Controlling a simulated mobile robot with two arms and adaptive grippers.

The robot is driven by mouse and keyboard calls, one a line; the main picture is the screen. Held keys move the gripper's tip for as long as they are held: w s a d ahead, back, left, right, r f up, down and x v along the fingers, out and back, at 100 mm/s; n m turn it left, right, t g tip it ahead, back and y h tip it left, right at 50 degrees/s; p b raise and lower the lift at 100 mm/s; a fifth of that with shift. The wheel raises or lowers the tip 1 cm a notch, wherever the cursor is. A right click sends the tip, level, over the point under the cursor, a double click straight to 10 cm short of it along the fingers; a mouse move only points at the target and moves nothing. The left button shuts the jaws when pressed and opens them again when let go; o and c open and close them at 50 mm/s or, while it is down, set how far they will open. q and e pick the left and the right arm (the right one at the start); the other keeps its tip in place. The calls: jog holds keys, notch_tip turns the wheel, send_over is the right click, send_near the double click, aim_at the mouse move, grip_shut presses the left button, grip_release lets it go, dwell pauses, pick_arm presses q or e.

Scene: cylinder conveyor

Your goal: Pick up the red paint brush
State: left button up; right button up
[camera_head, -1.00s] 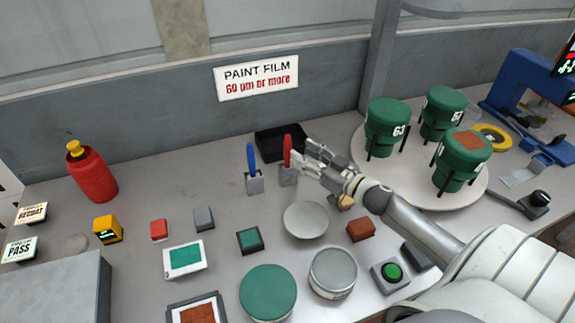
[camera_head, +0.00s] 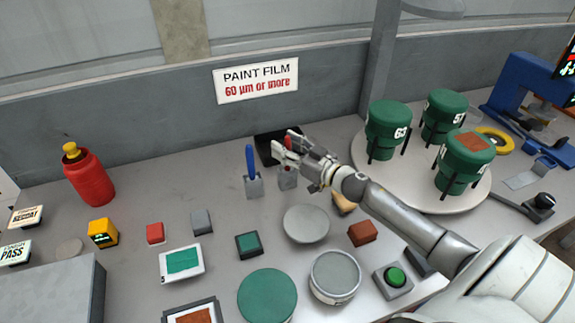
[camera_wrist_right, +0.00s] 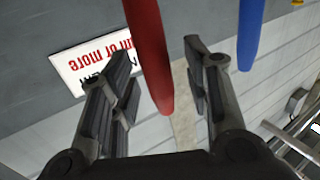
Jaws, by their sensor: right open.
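The red paint brush (camera_head: 288,141) stands handle-up in a small grey holder (camera_head: 287,179), mostly hidden in the head view by my right gripper (camera_head: 287,150). In the right wrist view the red handle (camera_wrist_right: 151,55) runs between the two dark fingers of my right gripper (camera_wrist_right: 158,58). The fingers are open, with a gap visible on each side of the handle. My left gripper is not in view.
A blue brush (camera_head: 251,160) stands in its own holder just left; its handle also shows in the right wrist view (camera_wrist_right: 250,35). A black tray (camera_head: 265,142) lies behind. Green cans (camera_head: 387,122) stand on a round turntable to the right. A grey disc (camera_head: 306,224) lies in front.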

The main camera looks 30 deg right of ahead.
grip_shut()
jog(key=shift+r, duration=0.1)
